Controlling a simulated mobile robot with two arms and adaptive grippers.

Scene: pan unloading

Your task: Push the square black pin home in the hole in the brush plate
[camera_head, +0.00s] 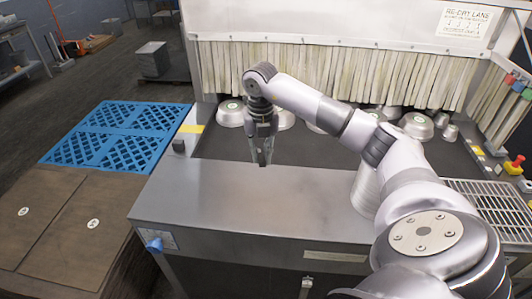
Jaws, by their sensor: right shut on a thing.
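The pin is mostly hidden by the fingers and too small to make out in detail. I cannot make out the brush plate or its hole. Whether the fingertips touch the worktop (230,195) is hard to tell. My left gripper is not in view.
A black block (179,146) sits at the worktop's left edge. Several metal pans stand along the pale strip curtain (330,65); a stack of pans (367,190) stands beside my arm. A wire rack (490,203) and red button (514,164) are right. Blue pallets (115,135) lie left.

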